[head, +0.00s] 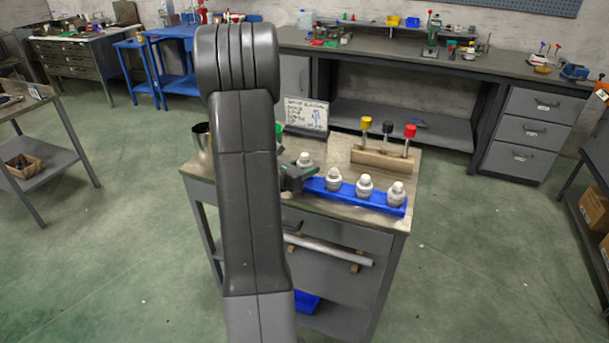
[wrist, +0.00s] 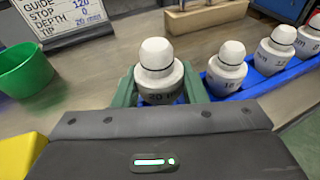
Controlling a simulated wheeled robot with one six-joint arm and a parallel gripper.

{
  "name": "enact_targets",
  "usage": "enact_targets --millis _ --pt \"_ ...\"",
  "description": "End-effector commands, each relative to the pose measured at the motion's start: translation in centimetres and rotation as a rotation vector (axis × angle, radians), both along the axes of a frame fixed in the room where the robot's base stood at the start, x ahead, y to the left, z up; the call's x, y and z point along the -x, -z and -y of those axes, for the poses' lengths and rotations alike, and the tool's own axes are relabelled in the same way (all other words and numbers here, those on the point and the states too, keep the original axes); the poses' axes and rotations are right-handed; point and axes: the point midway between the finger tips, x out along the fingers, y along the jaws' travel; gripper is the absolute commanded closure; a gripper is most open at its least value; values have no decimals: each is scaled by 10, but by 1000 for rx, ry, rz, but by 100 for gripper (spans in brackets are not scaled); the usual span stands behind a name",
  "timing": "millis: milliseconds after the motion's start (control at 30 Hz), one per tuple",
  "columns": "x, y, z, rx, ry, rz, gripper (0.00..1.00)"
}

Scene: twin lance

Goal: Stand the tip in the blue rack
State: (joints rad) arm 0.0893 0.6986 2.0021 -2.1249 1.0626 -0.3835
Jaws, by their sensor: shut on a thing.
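In the head view the held tip (head: 304,158) and my gripper (head: 298,176) are at the left end of the blue rack (head: 355,195). Three similar tips stand in a row in the rack, which also shows in the wrist view (wrist: 235,92). The held tip is in line with that row. I cannot tell whether it is seated or just above the rack.
A wooden block (head: 378,159) with yellow, black and red topped tools stands behind the rack. A written board (head: 305,114) stands at the back of the bench. A green cup (wrist: 25,70) and a yellow object (wrist: 17,155) are left of my gripper. The bench top between is clear.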

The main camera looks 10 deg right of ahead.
Motion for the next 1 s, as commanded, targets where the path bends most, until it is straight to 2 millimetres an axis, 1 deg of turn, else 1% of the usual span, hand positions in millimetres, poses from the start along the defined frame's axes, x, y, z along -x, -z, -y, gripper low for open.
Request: enact_targets --millis 33,100,200,433,567,600,700,1000 --pt "0 8 0 0 0 -4 92" --pt "0 18 0 2 0 -4 92" --pt "0 25 0 0 0 -2 92" --pt "0 25 0 1 0 1 92" --pt "0 29 0 1 0 1 92" --pt "0 28 0 0 0 0 58" --pt "0 27 0 0 0 0 40" --pt "0 26 0 0 0 0 40"
